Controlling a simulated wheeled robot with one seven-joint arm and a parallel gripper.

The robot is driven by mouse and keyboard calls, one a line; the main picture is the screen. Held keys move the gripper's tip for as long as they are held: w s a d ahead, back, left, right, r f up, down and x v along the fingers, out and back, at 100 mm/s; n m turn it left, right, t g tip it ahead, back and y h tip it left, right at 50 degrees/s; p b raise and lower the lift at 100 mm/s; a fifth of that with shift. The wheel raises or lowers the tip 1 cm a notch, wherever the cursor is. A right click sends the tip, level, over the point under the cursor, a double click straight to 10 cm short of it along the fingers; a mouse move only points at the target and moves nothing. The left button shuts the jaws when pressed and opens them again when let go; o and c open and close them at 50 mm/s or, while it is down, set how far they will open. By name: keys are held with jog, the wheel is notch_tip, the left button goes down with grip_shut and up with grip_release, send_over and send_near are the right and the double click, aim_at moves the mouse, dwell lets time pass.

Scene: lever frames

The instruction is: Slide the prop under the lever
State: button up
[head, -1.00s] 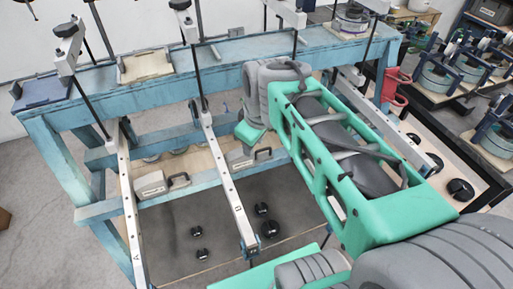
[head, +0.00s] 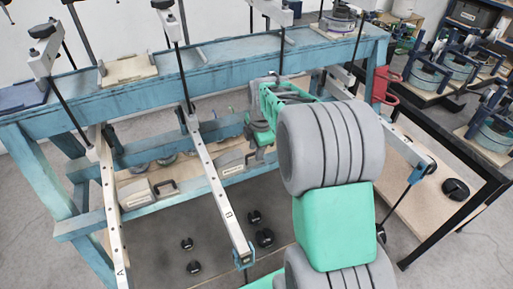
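Long pale levers slope from the blue frame toward the viewer: lever A (head: 112,205) at left, lever B (head: 217,187) in the middle, and a third lever (head: 395,143) at right, partly behind my arm. A pale block with a black handle, likely a prop (head: 134,193), sits on the lower shelf between levers A and B. A second such prop (head: 231,163) sits on the shelf just right of lever B. My gripper (head: 258,140) is close to this second prop, above and right of it. Its fingers are small and partly hidden, so contact and opening cannot be told.
A blue frame (head: 100,99) with a top beam and lower rail surrounds the shelf. Several black round weights (head: 265,238) are on the grey floor area below. A red container (head: 388,85) is at right. A black-edged bench (head: 470,209) stands at far right.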

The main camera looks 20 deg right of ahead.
grip_shut()
dwell(0.3)
dwell(1.1)
